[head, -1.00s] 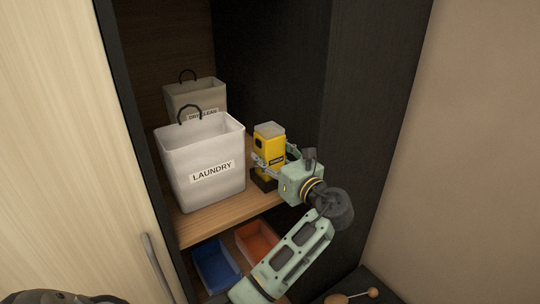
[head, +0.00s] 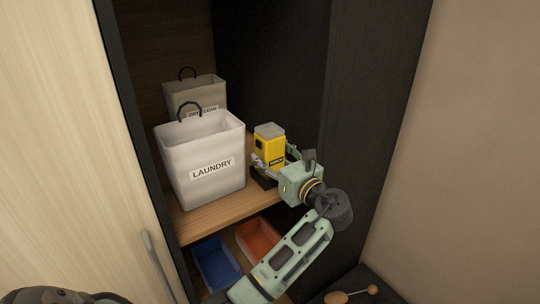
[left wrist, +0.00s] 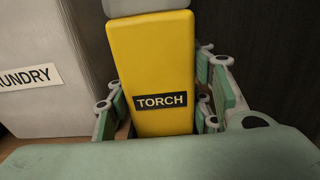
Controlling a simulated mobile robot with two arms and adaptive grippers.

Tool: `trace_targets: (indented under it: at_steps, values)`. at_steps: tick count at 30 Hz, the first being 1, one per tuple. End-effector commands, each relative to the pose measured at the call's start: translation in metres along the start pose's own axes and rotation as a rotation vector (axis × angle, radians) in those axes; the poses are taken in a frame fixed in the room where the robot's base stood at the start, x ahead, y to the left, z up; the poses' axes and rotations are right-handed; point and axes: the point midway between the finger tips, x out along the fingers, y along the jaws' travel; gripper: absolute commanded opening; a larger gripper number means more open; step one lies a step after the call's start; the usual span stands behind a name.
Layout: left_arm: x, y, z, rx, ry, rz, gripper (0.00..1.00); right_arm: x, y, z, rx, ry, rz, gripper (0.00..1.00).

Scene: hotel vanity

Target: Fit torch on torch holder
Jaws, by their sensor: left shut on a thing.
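The yellow torch (head: 270,150) with a grey top stands upright on the wooden shelf's right part, right of the laundry bin. In the left wrist view the torch (left wrist: 155,75) shows its black TORCH label between the finger pads. My left gripper (head: 272,163) is shut on the torch from the front right. A dark block (head: 262,181), which looks like the torch holder, is at the torch's lower end. The gripper partly hides it, and I cannot tell whether the torch is fully seated. My right gripper is not in view.
A white LAUNDRY bin (head: 203,178) stands close left of the torch, with a dry-clean bin (head: 194,90) behind it. The dark cabinet wall (head: 345,110) is close on the right. A blue tray (head: 216,265) and an orange tray (head: 258,240) lie below the shelf (head: 205,219).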

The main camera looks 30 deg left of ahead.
Motion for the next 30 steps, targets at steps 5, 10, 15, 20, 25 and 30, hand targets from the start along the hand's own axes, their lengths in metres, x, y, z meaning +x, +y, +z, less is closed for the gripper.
trace_targets:
  at_steps: [5, 10, 15, 20, 25, 30]
  values:
    - [-0.0001, -0.0001, -0.0021, -0.001, -0.002, 0.000, 0.14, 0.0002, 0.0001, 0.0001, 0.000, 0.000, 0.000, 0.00]
    - [-0.0001, -0.0001, -0.0045, -0.001, -0.001, -0.001, 0.14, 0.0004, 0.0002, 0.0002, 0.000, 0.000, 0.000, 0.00]
    - [-0.0001, 0.0000, -0.0056, -0.001, 0.000, 0.000, 0.14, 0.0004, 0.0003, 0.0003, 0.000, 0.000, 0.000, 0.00]
    - [-0.0002, 0.0002, -0.0064, 0.000, 0.001, 0.000, 0.51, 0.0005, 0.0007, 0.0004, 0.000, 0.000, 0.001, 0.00]
    - [-0.0003, 0.0000, -0.0066, 0.000, 0.002, -0.001, 0.66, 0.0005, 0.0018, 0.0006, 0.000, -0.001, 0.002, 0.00]
    - [-0.0005, -0.0003, -0.0065, 0.000, 0.002, -0.001, 0.70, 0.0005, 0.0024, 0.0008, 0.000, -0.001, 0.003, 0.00]
